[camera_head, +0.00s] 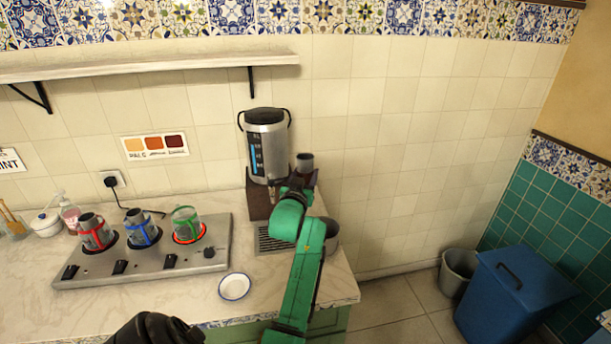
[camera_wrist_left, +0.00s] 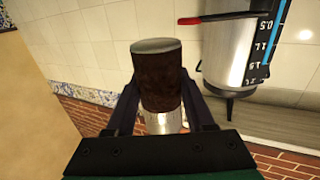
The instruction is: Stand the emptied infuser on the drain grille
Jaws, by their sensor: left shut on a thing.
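My left gripper (camera_head: 300,183), on the green arm, is shut on the infuser (camera_head: 305,162), a small dark cylinder with a grey top. It is held up beside the samovar (camera_head: 266,150), to its right. The wrist view shows the infuser (camera_wrist_left: 158,80) between the two dark fingers (camera_wrist_left: 160,112), with a brown body and a shiny metal part at the lower end. Whether it is empty inside cannot be seen. The drain grille (camera_head: 268,238) lies on the counter below, in front of the samovar, partly hidden by my arm.
A burner plate (camera_head: 215,261) with several glass holders stands on the left. A white saucer (camera_head: 235,287) lies near the counter's front edge. A metal pot (camera_head: 332,236) is partly behind my arm. A blue bin (camera_head: 515,295) and a grey bucket (camera_head: 458,272) stand on the floor.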

